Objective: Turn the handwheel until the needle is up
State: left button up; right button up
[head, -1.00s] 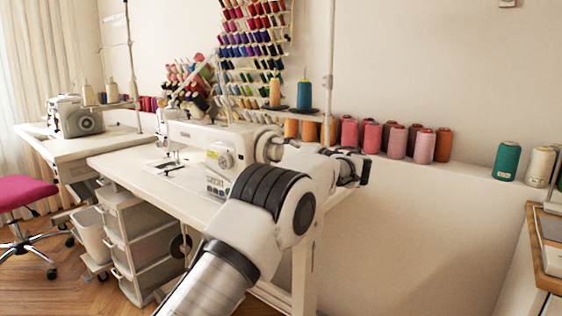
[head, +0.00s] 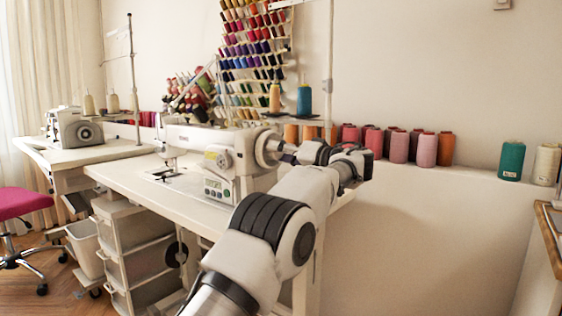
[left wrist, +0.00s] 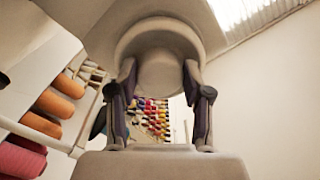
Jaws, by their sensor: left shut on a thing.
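The white sewing machine (head: 215,140) stands on a white table, with its handwheel (head: 266,147) at the right end of the head. My left gripper (head: 284,151) reaches the handwheel from the right and is shut on it. In the left wrist view, the two fingers of my left gripper (left wrist: 160,92) stand on either side of the pale round handwheel (left wrist: 160,42). The needle area (head: 170,163) is at the left end of the machine, too small to tell the needle's height. My right gripper is not in view.
The white table (head: 130,175) is mostly clear left of the machine. Thread cones (head: 399,147) line the ledge right of my wrist. A drawer unit (head: 125,240) stands under the table. A second machine (head: 72,130) is at the far left.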

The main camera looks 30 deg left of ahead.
pick_arm(q)
jog(key=shift+f+n+b, duration=0.1)
jog(key=shift+n+b, duration=0.7)
jog(key=shift+n, duration=1.2)
jog(key=o, duration=1.2)
jog(key=shift+w, duration=0.1)
jog(key=shift+c, duration=0.2)
jog(key=s+d, duration=0.1)
jog(key=d, duration=1.1)
